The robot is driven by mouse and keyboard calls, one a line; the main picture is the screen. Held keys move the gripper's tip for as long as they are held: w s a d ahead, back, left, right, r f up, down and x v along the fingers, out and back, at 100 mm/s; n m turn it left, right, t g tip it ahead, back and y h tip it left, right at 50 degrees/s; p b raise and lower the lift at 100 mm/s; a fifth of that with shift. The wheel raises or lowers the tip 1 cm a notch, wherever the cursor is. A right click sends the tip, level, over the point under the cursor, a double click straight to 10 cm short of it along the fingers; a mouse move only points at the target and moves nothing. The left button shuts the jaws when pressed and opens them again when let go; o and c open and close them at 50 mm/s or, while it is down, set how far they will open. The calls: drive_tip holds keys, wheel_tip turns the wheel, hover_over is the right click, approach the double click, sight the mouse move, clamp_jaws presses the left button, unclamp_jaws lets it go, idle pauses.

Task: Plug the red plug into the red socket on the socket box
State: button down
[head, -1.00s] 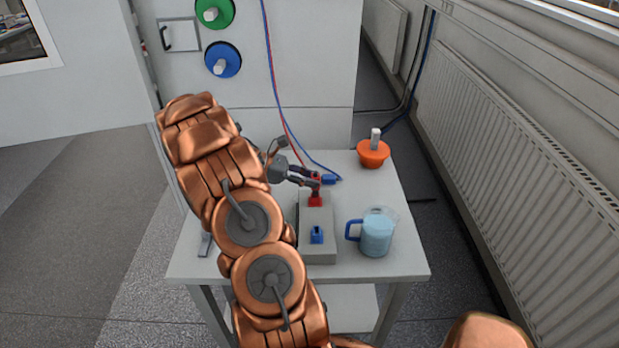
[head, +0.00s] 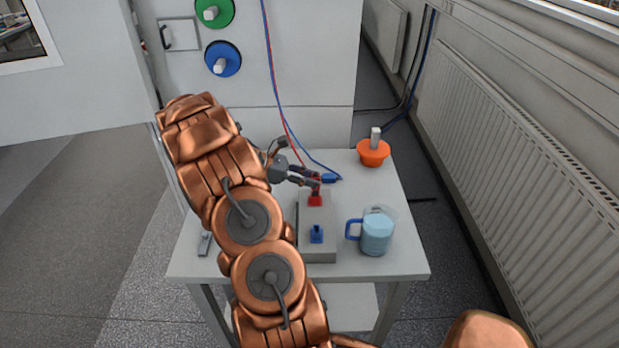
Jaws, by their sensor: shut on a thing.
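The grey socket box (head: 319,254) stands on the white table. Its red socket (head: 315,201) is at the far end and its blue socket (head: 317,235) is nearer. My gripper (head: 315,184) is shut on the red plug (head: 318,191), right above the red socket. The plug is mostly hidden by the fingers. Its lower end meets the red socket in the picture; I cannot tell how deep it sits. A red cable (head: 289,133) runs from the plug up along the white cabinet.
A blue plug (head: 330,178) on a blue cable lies behind the box. A jug of blue liquid (head: 376,234) stands to the right of the box. An orange bowl-shaped thing (head: 373,154) with a grey post is at the back right. A radiator (head: 500,150) lines the right wall.

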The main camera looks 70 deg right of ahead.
drive_tip(key=shift+f+b, duration=0.4)
drive_tip(key=shift+f, duration=0.85)
idle(1.8)
drive_tip(key=c, duration=0.9)
unclamp_jaws()
drive_tip(key=shift+o, duration=0.2)
drive_tip(key=v, duration=1.2)
drive_tip(key=shift+a, duration=0.1)
